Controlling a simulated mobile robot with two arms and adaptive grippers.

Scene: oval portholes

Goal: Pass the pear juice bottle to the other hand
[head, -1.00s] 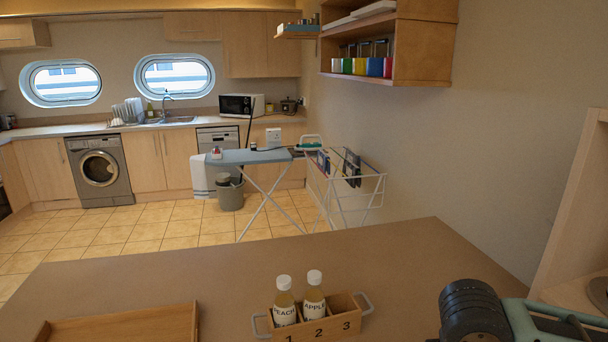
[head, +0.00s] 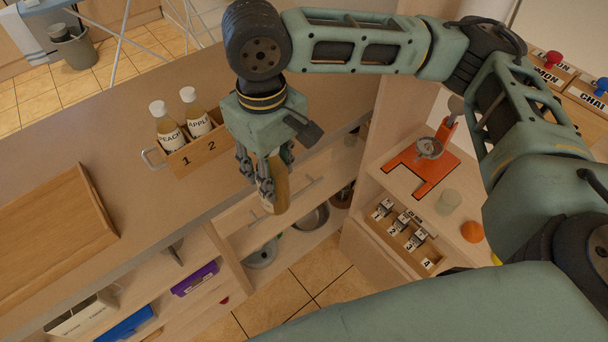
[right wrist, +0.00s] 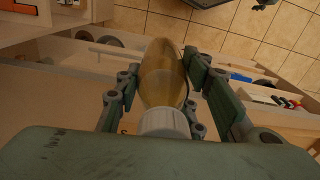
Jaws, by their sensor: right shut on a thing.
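My right gripper (head: 266,182) is shut on a bottle (head: 280,186) of yellowish juice, held in the air in front of the counter's edge. The bottle also shows in the right wrist view (right wrist: 162,75), between the fingers, with its white cap (right wrist: 165,123) toward the palm. Its label cannot be read. A wooden caddy (head: 203,156) numbered 1 and 2 in view holds a PEACH bottle (head: 166,128) and an APPLE bottle (head: 196,116) upright. My right forearm and gripper cover the caddy's right end. My left gripper is not in view.
The counter (head: 130,150) carries a wooden tray (head: 60,235) at the left. Open shelves below hold a purple box (head: 194,278) and pots. At the right, a shelf unit bears an orange stand (head: 420,160) and a box of numbered bottles or jars (head: 398,235).

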